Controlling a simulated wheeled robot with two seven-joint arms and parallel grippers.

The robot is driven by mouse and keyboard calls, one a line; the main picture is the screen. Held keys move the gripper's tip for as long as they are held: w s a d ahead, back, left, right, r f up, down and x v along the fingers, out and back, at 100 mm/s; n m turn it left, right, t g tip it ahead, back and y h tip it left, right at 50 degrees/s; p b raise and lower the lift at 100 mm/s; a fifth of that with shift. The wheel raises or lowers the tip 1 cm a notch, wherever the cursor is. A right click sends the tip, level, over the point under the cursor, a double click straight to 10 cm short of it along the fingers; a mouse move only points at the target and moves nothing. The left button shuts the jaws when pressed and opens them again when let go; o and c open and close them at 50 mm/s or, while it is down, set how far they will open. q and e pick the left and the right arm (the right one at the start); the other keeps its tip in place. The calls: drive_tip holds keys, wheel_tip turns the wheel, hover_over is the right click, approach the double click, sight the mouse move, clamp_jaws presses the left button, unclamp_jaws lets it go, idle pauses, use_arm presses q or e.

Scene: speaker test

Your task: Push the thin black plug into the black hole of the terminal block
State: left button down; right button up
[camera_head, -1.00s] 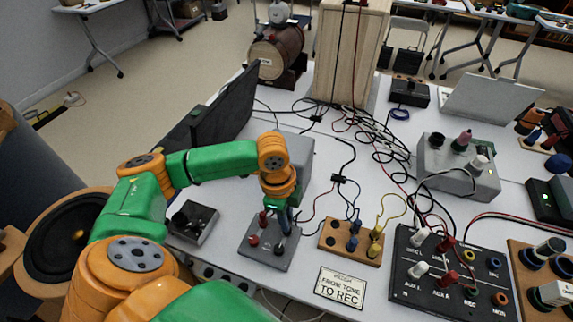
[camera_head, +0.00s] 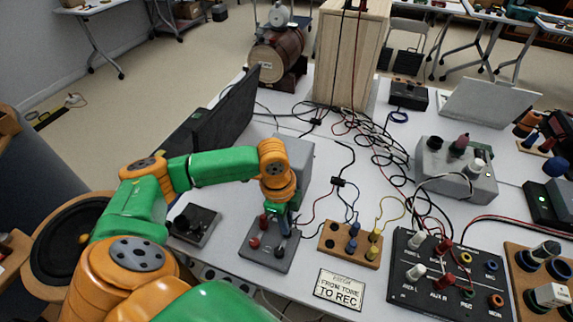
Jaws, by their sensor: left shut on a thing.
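The terminal block (camera_head: 259,260) is a grey plate on the near part of the white table, with red and black posts on top. My left gripper (camera_head: 279,218) points down right above the block and is shut on the thin black plug (camera_head: 285,226). The plug is dark, roughly upright and mostly hidden by the gripper. Its lower end is close over the block's black hole (camera_head: 280,251); I cannot tell whether it touches or has entered. My right gripper is not in view.
A wooden block with blue and yellow plugs (camera_head: 349,246) stands just to the right. A small black box (camera_head: 195,223) lies left. Loose cables (camera_head: 385,150) cover the table behind.

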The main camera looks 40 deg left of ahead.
use_arm(q)
drive_tip(key=shift+f+b, duration=0.45)
drive_tip(key=shift+f, duration=0.4)
drive_tip(key=c, duration=0.8)
unclamp_jaws()
drive_tip(key=shift+o, duration=0.2)
drive_tip(key=shift+r, duration=0.1)
wheel_tip(320, 180, up, 8)
drive_tip(key=p, duration=0.9)
drive_tip(key=shift+f+p, duration=0.2)
drive_tip(key=shift+p, duration=0.15)
drive_tip(key=shift+f, duration=0.15)
